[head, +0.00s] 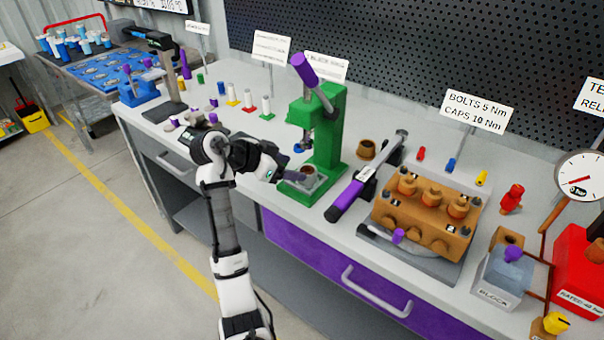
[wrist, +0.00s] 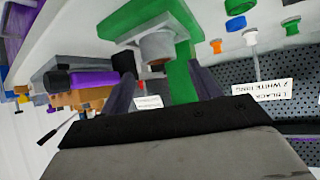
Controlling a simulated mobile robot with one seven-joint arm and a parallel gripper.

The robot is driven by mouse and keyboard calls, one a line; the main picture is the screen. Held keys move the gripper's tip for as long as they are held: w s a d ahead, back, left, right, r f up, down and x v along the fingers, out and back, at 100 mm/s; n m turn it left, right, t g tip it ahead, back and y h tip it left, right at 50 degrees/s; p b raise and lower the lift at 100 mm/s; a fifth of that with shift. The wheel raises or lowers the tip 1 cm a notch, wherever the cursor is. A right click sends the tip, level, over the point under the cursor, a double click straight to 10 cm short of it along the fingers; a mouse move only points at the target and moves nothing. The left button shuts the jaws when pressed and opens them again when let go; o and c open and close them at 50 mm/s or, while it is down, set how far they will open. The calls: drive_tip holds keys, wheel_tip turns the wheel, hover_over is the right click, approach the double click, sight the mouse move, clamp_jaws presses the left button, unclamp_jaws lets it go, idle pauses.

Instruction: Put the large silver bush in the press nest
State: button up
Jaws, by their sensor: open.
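The green press (head: 332,130) stands on the bench, with a purple-ended lever on top. Its grey nest plate (head: 303,187) is at the front of its base. A silver-grey bush (wrist: 157,47) with a brownish end stands on the nest plate; how deeply it is seated cannot be told. In the head view the bush (head: 308,171) is partly hidden by my gripper. My gripper (wrist: 163,78) is open, its dark fingers spread to either side of the bush in the wrist view, which looks upside down. No clear contact shows.
A brown bush (head: 366,149) stands right of the press. A purple-handled tool (head: 352,190) and a brown pump block (head: 425,215) lie farther right. Several small coloured pieces and label signs stand left of and behind the press. The press column and ram rise close to my gripper.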

drive_tip(key=b+v, duration=0.1)
drive_tip(key=v, duration=0.4)
drive_tip(key=shift+s+a+r, duration=0.2)
drive_tip(key=shift+r, duration=0.05)
